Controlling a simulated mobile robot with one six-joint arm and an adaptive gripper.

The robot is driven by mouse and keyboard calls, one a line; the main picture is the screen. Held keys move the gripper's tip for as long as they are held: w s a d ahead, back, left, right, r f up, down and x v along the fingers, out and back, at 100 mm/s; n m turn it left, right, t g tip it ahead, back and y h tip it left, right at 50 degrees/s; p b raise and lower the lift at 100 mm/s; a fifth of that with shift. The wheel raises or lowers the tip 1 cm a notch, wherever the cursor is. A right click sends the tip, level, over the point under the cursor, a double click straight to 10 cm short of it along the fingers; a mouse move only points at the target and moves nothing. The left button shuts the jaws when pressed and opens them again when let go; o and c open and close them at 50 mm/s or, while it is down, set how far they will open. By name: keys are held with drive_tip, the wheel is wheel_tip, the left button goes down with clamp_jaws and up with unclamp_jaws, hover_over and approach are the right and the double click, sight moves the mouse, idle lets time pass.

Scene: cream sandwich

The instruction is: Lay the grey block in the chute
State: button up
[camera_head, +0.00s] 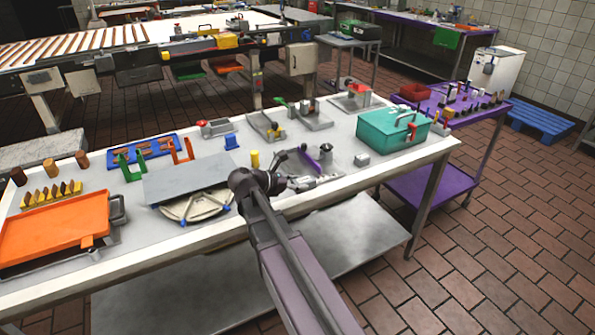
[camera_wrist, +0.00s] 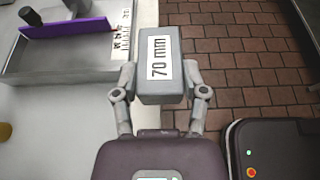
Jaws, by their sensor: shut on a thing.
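The grey block (camera_wrist: 161,85), labelled "70 mm", is between the two fingers of my gripper (camera_wrist: 160,92) in the wrist view. My gripper is shut on it. In the head view my gripper (camera_head: 297,183) is at the table's front edge, and the block is small and hard to make out there. A grey fixture (camera_wrist: 62,70) with a purple wall (camera_wrist: 68,42) and a printed scale lies left of the block in the wrist view; I take it for the chute. Its purple wall also shows in the head view (camera_head: 308,160), just behind my gripper. The block is apart from it.
A yellow cylinder (camera_head: 255,159) and a grey plate (camera_head: 188,178) are left of my gripper. A small grey piece (camera_head: 361,160) and a teal box (camera_head: 392,128) are to the right. Several clamp-like fixtures stand behind. Brick floor (camera_wrist: 252,65) shows beyond the table edge.

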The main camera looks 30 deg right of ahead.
drive_tip(key=w+d, duration=0.2)
drive_tip(key=w, duration=0.2)
drive_tip(key=w+d+f+b, duration=0.1)
drive_tip(key=w, duration=0.4)
drive_tip(key=w+d, duration=0.2)
drive_tip(key=w, duration=0.2)
drive_tip(key=shift+w+d+f, duration=0.2)
drive_tip(key=shift+d, duration=0.1)
drive_tip(key=shift+w, duration=0.1)
drive_tip(key=shift+w+d, duration=0.15)
drive_tip(key=shift+w, duration=0.15)
drive_tip(key=shift+w+d+f+b, duration=0.1)
drive_tip(key=shift+w+f+b, duration=0.15)
drive_tip(key=shift+f+b, duration=1.55)
drive_tip(key=shift+b, duration=0.2)
drive_tip(key=shift+f, duration=0.2)
drive_tip(key=o, duration=1.2)
drive_tip(key=shift+r, duration=0.2)
